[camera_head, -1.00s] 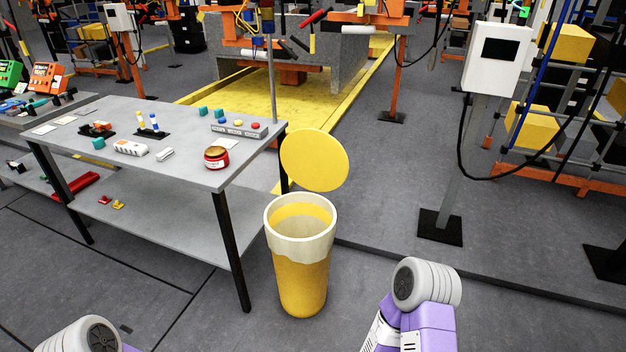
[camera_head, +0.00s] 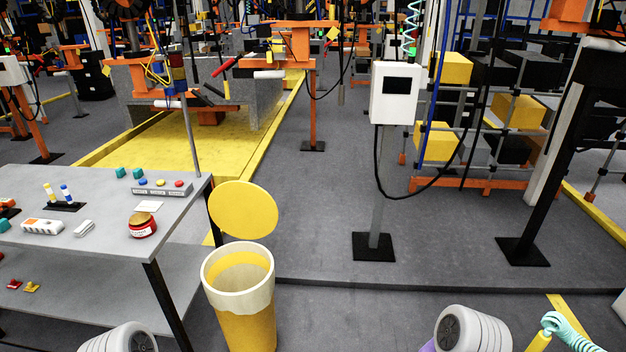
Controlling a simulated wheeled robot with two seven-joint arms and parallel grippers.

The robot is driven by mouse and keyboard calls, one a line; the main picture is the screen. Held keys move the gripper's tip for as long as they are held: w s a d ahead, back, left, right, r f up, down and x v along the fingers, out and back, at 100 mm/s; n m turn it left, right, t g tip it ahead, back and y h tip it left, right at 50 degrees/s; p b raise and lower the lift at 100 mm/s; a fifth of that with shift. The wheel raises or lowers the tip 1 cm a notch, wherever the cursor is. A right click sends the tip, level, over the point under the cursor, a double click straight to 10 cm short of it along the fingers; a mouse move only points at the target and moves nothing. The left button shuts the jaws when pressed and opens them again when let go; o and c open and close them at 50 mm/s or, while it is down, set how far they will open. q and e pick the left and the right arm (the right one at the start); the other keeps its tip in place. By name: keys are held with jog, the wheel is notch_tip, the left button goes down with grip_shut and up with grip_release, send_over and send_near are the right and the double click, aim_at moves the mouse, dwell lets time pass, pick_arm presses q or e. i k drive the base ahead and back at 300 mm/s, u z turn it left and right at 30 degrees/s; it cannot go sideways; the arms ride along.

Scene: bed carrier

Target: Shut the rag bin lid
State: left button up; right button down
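The rag bin (camera_head: 246,325) is a yellow round bin with a pale cream rim and liner, standing on the floor left of the middle. Its round yellow lid (camera_head: 243,209) stands raised, tilted up at the far side of the opening, so the bin is open. Inside, the far inner wall shows yellow; the bottom is hidden. A grey-white rounded part of my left arm shows at the bottom left edge, and one of my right arm at the bottom right. Both are apart from the bin and lid. Neither gripper's fingers are in view.
A white control box on a post (camera_head: 397,93) stands at right. The floor between is clear.

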aim_at(241, 209)
jog(key=z, duration=0.5)
jog(key=i, duration=2.4)
jog(key=u, duration=1.5)
